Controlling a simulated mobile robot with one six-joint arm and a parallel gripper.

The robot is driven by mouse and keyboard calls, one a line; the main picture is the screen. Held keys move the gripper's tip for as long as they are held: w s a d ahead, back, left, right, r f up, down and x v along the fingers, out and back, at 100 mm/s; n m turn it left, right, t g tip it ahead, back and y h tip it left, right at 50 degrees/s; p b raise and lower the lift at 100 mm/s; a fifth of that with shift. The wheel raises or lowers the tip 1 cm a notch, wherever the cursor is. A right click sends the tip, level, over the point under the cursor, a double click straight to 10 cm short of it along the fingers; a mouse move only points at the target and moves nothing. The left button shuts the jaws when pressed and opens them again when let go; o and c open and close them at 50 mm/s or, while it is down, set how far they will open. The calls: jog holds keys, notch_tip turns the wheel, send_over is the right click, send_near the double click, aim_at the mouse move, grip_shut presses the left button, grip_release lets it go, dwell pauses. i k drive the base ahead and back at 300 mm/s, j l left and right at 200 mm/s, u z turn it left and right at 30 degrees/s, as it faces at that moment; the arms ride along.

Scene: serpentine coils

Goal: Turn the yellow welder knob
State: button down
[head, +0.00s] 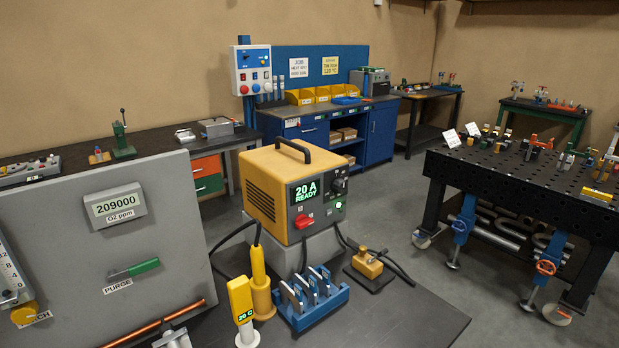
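The yellow welder (277,190) stands on a grey block near the middle of the head view, with a black handle on top. Its dark front panel faces right and toward me. A green display (306,191) on it reads "20 A READY". A black round knob (340,186) sits to the right of the display. A red switch or lever (304,221) is below the display, and a small green light (338,205) glows below the black knob. The knob's pointer is too small to read. My gripper is not in view.
In front of the welder are a blue rack (311,305), a yellow "20 C" probe (242,309), a yellow torch-like tool (260,281) and a yellow-topped clamp block (368,264) with cables. A grey panel (60,240) stands left. A black perforated table (510,172) stands right.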

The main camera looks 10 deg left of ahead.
aim_at(339, 186)
jog(key=i+l+u, duration=0.3)
jog(key=i, duration=0.15)
jog(key=i+l+u, duration=0.3)
jog(key=i, duration=0.2)
